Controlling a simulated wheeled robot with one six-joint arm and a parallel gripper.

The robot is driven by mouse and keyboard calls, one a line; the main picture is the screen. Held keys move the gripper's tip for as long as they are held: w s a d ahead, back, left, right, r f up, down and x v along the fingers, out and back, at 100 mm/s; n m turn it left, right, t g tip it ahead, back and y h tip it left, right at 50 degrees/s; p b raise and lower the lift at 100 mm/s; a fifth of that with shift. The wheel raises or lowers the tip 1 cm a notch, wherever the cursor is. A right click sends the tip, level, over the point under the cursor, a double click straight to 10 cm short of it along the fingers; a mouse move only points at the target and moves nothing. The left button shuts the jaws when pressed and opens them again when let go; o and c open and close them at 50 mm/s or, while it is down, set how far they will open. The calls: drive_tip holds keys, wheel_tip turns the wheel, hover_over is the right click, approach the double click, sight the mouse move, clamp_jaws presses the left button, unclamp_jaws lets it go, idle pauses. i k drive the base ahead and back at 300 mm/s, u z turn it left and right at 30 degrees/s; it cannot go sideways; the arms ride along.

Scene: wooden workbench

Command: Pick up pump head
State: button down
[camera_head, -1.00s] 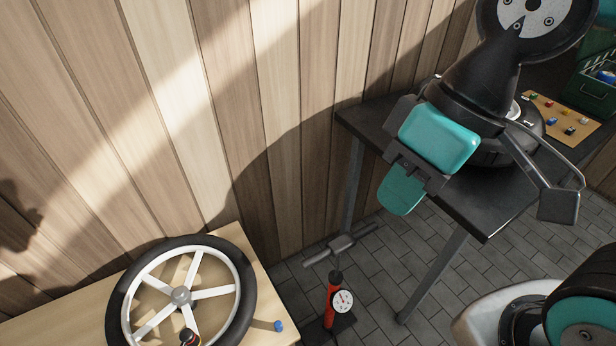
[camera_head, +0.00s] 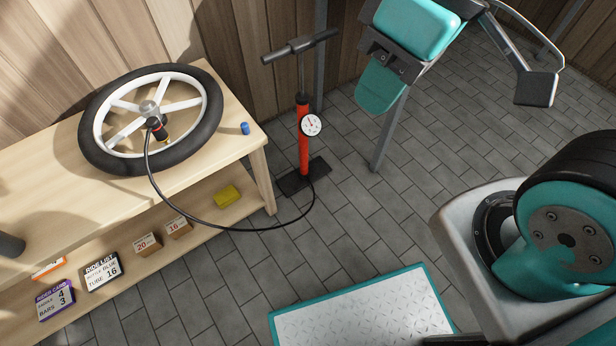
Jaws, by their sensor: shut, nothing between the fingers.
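The pump head (camera_head: 157,129) is small and black with a coloured band. It sits at the lower edge of the wheel's hub, over the wheel (camera_head: 112,139), which lies flat on the wooden bench. A black hose (camera_head: 198,224) runs from it down to the red floor pump (camera_head: 304,140). Whether the head is fitted to anything is too small to tell.
The bench (camera_head: 222,98) has a blue cap (camera_head: 245,128) near its right end. Its lower shelf holds a yellow block (camera_head: 227,196) and several labelled boxes (camera_head: 101,271). A teal-edged metal plate (camera_head: 365,315) lies on the tiled floor. Floor between pump and plate is clear.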

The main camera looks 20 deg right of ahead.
sight(155, 126)
drive_tip(key=u, duration=2.65)
drive_tip(key=i, duration=2)
drive_tip(key=z, duration=2.2)
